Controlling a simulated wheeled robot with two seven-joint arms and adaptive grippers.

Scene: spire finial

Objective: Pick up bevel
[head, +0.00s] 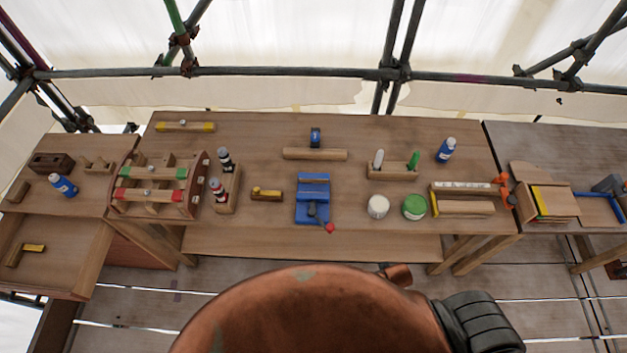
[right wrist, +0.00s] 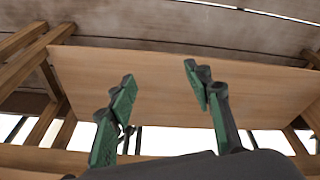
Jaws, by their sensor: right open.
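Two small wood-and-yellow tools could be the bevel, and I cannot tell for sure which. One tool (head: 266,193) lies on the middle of the main bench, left of a blue vise. The other, an L-shaped tool (head: 29,252), lies on the lower left bench. My right gripper (right wrist: 158,76) shows in the right wrist view with its green-padded fingers spread apart and nothing between them. It faces a bare wooden board, and neither tool shows in that view. My left gripper is not in view.
The main bench (head: 235,240) also holds the blue vise (head: 313,199), a white tin (head: 378,206), a green-lidded tin (head: 414,207) and a blue bottle (head: 446,150). A rack (head: 158,186) stands at its left end. Scaffold poles run behind.

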